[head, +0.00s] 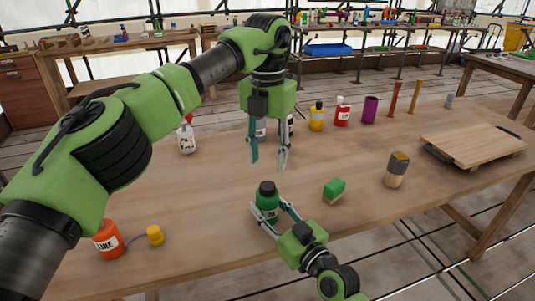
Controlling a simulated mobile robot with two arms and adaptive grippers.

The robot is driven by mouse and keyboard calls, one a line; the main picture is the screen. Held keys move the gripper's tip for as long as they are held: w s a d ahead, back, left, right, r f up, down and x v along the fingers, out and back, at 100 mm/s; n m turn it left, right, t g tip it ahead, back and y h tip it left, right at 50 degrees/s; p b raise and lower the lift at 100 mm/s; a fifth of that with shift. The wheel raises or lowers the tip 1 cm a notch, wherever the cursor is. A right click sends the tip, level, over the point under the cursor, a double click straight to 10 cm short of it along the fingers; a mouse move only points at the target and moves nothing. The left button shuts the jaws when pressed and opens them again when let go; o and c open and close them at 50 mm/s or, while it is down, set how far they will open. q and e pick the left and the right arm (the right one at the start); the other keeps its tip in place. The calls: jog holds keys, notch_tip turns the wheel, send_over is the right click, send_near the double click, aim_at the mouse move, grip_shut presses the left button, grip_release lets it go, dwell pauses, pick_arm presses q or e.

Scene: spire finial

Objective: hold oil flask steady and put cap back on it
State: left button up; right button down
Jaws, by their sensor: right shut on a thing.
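A green flask (268,207) with a dark top stands upright near the front middle of the table; I take it for the oil flask. I cannot tell whether its dark top is a cap or a bare neck. My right gripper (269,212) reaches in from the front right and is shut on the flask, one finger at each side. My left gripper (268,165) hangs above and behind the flask, pointing down. Its fingers are apart with nothing seen between them. No separate cap is clearly seen.
An orange bottle (108,241) and a small yellow piece (155,236) are at left. A green-topped block (334,189) and a dark-topped jar (396,170) stand right of the flask. A wooden board (474,143) lies at far right. Several bottles line the back.

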aim_at(267, 185)
dwell(0.3)
pick_arm(q)
jog(key=shift+f, duration=4)
grip_shut()
jog(key=shift+o, duration=0.7)
grip_release()
